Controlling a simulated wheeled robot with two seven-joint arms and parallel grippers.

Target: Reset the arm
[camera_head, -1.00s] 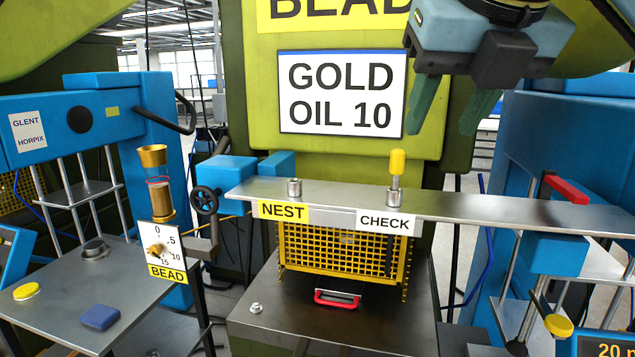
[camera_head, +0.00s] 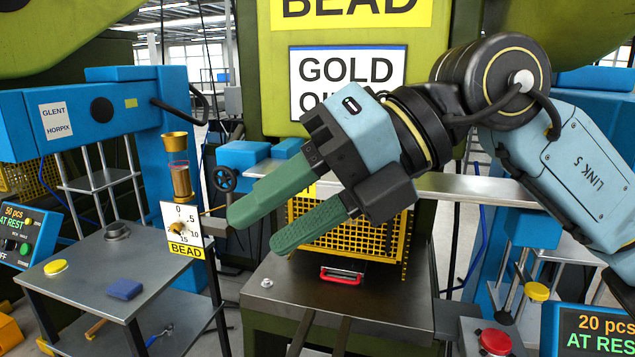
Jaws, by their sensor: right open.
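My right gripper (camera_head: 250,231) reaches in from the right across the middle of the view. Its two green fingers are apart and point to the lower left, with nothing between them. It hangs in front of the yellow mesh guard (camera_head: 372,236) and hides most of the shelf with the NEST and CHECK labels. My right arm (camera_head: 590,180) runs back to the right edge. My left gripper is not in view.
The BEAD dial (camera_head: 184,226) and a brass cup (camera_head: 174,142) stand left of my fingers. A steel table (camera_head: 85,270) holds a blue pad (camera_head: 124,289) and a yellow button (camera_head: 55,267). A red-handled drawer (camera_head: 341,276) lies below; a red button (camera_head: 495,342) is at lower right.

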